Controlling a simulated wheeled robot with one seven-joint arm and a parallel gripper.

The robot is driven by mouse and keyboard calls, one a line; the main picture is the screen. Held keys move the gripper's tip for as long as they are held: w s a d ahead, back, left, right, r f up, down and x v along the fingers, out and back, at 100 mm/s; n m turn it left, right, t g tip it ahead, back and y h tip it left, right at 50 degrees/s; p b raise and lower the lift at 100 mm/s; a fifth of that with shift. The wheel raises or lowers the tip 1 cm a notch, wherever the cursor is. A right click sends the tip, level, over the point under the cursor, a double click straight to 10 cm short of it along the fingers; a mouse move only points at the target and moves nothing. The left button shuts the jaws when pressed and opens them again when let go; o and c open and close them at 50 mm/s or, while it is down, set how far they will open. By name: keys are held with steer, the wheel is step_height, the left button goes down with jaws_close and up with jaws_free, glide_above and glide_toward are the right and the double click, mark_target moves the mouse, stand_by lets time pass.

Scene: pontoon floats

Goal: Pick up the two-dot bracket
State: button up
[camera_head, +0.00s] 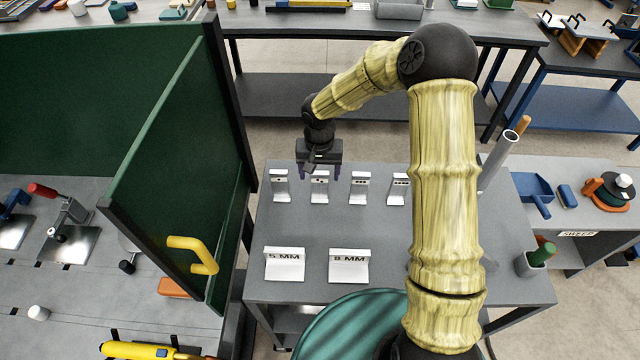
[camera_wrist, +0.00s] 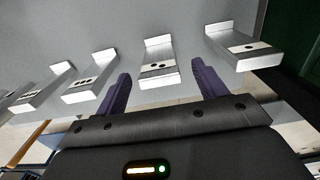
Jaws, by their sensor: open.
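The two-dot bracket (camera_head: 320,193) is a small white, upright L-shaped piece on the grey table, second from the left in a row of similar brackets. In the wrist view the two-dot bracket (camera_wrist: 158,62) shows two dark dots on its near end and lies between the fingers in the picture. My gripper (camera_head: 320,174) is open and empty, with purple fingers, and hangs over the top of this bracket, partly covering it. The gripper (camera_wrist: 163,82) also shows in the wrist view, one finger on each side of the bracket; contact cannot be told.
A one-dot bracket (camera_head: 280,188) stands to the left, and a three-dot bracket (camera_head: 360,188) and another bracket (camera_head: 398,190) to the right. Signs reading 5 MM (camera_head: 285,265) and 8 MM (camera_head: 349,266) stand nearer. A green panel (camera_head: 165,170) rises left of the table.

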steer(key=shift+f, duration=0.1)
steer(key=p, duration=0.2)
glide_above(320, 198)
steer(key=shift+w+f, duration=0.2)
steer(key=shift+f, duration=1.1)
steer(key=shift+w+f, duration=0.15)
steer(key=shift+f, duration=1.1)
steer(key=shift+c, duration=0.2)
steer(key=c, duration=1.1)
